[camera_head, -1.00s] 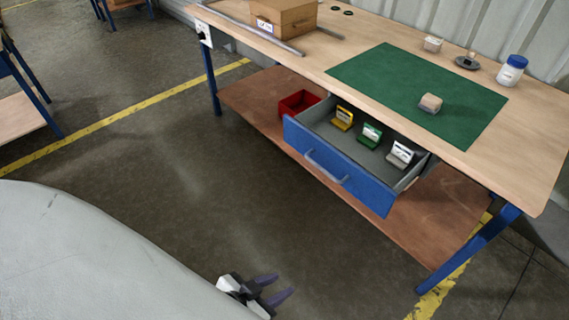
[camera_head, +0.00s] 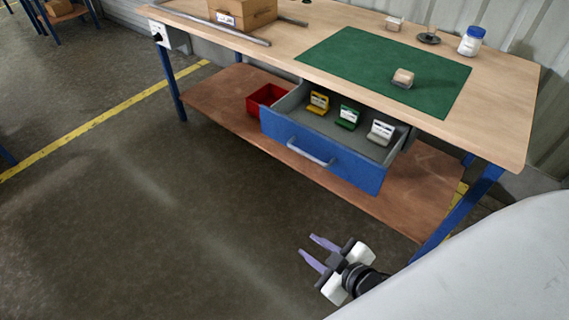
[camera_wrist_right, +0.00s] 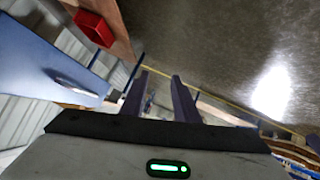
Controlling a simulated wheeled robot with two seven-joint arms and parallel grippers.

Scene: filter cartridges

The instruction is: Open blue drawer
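The blue drawer (camera_head: 330,163) under the workbench stands pulled out, its grey inside showing. Its pale handle (camera_head: 310,152) is on the front face. In the drawer are a yellow holder (camera_head: 318,103), a green holder (camera_head: 347,117) and a grey-white holder (camera_head: 380,132). My right gripper (camera_head: 311,246) is open and empty, in front of and below the drawer, apart from the handle. In the right wrist view its two fingers (camera_wrist_right: 160,92) stand apart with nothing between them, and the blue drawer front (camera_wrist_right: 45,62) is at the left. My left gripper is not in view.
A red bin (camera_head: 268,97) stands on the lower shelf (camera_head: 215,95), left of the drawer. The benchtop carries a green mat (camera_head: 375,70), a small block (camera_head: 403,77), a cardboard box (camera_head: 243,12) and a blue-lidded jar (camera_head: 470,42). The floor before the bench is clear.

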